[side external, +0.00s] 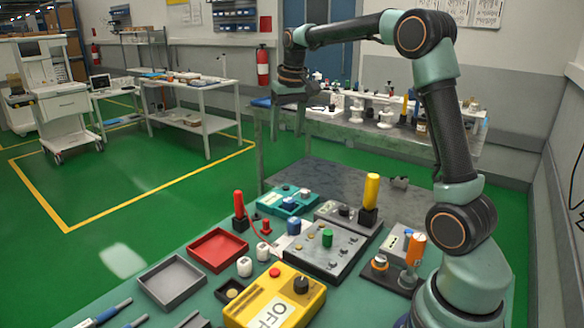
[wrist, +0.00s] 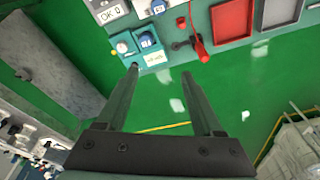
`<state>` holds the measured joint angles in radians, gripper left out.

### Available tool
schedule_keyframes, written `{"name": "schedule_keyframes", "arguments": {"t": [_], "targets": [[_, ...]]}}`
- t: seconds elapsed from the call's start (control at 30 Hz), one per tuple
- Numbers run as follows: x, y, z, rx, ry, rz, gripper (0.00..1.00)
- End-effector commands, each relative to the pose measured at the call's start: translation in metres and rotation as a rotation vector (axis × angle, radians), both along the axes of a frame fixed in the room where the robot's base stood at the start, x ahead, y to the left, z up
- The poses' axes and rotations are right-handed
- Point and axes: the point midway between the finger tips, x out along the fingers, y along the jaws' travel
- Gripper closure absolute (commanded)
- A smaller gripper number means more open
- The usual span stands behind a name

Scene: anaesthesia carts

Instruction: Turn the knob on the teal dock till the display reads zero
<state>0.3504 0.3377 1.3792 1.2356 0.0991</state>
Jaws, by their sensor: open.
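The teal dock (side external: 272,203) sits at the far end of the bench. It also shows in the wrist view (wrist: 133,37), near the top, beyond my fingertips. It carries a blue knob (wrist: 146,41), a round pale dial (wrist: 122,47) and a white label or display (wrist: 155,58). The reading is too small to make out. My gripper (side external: 289,128) hangs in the air well above the bench, fingers pointing down. In the wrist view my gripper (wrist: 160,73) is open, with nothing between the fingers. It is apart from the dock and the knob.
A red lever (side external: 239,203) stands left of the dock, near a red tray (side external: 217,249) and a grey tray (side external: 172,282). A grey panel (side external: 318,257) with a green knob, a yellow-topped post (side external: 371,188) and a yellow box (side external: 255,290) crowd the bench. The air around my gripper is clear.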

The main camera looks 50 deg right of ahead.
Motion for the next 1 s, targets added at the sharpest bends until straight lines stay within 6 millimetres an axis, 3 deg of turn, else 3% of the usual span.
{"name": "schedule_keyframes", "arguments": {"t": [0.1,0.3,0.5,0.83,1.0], "targets": [[0.016,-0.036,-0.024,0.020,0.045,-0.069,0.31],[0.027,-0.091,-0.066,0.053,0.108,-0.175,0.31],[0.026,-0.126,-0.102,0.078,0.150,-0.246,0.31],[0.024,-0.137,-0.127,0.087,0.165,-0.271,0.31],[0.025,-0.135,-0.156,0.088,0.166,-0.270,0.31]]}}
